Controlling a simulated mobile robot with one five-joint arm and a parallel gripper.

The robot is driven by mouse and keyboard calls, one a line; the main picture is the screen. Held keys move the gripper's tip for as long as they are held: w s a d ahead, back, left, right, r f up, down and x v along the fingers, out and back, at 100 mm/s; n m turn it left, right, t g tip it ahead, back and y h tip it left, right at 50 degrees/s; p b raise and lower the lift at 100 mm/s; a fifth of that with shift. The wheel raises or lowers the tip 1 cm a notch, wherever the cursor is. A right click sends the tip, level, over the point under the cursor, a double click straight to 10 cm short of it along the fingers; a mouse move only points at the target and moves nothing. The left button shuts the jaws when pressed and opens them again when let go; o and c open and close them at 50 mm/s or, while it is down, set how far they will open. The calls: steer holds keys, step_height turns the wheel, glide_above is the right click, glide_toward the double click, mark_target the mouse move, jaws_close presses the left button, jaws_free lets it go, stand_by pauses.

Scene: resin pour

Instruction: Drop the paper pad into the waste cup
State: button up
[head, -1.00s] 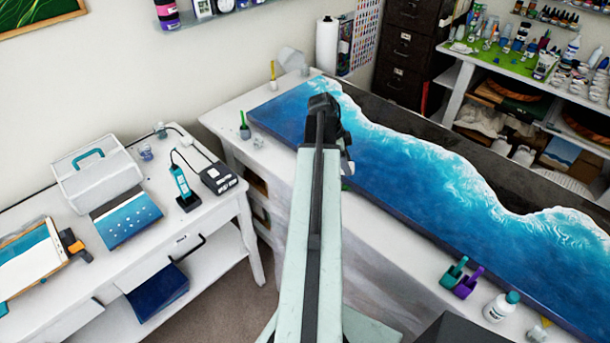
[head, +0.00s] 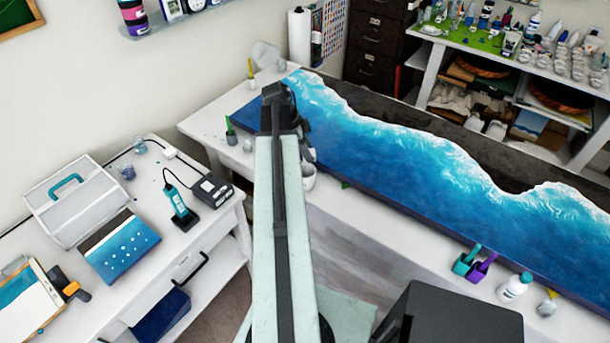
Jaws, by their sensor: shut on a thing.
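My gripper (head: 304,150) is at the far end of my arm, over the near left part of the table with the wave painting. It is seen from behind and is shut. The paper pad is hidden from this view, behind the gripper and arm. A white cup (head: 309,180) stands on the table's near edge, just below the gripper in the picture and partly covered by my arm. I cannot tell for sure whether it is the waste cup.
The blue wave painting (head: 400,172) fills most of the table. A green holder (head: 231,137) stands left of my gripper. Teal and purple scoops (head: 481,266) and a white bottle (head: 515,287) stand at right. A side table (head: 160,262) with tools is at left.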

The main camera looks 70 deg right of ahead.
step_height(320, 180, up, 7)
steer(key=s+a+p, duration=0.1)
steer(key=a+p, duration=0.1)
steer(key=p, duration=0.3)
step_height(320, 180, down, 7)
steer(key=b, duration=0.6)
steer(key=shift+s+d+b, duration=0.1)
steer(key=shift+s+b, duration=0.05)
steer(key=shift+b, duration=0.25)
steer(key=shift+r, duration=0.1)
steer(key=o, duration=1.4)
steer(key=p+v, duration=0.7)
steer(key=v, duration=0.1)
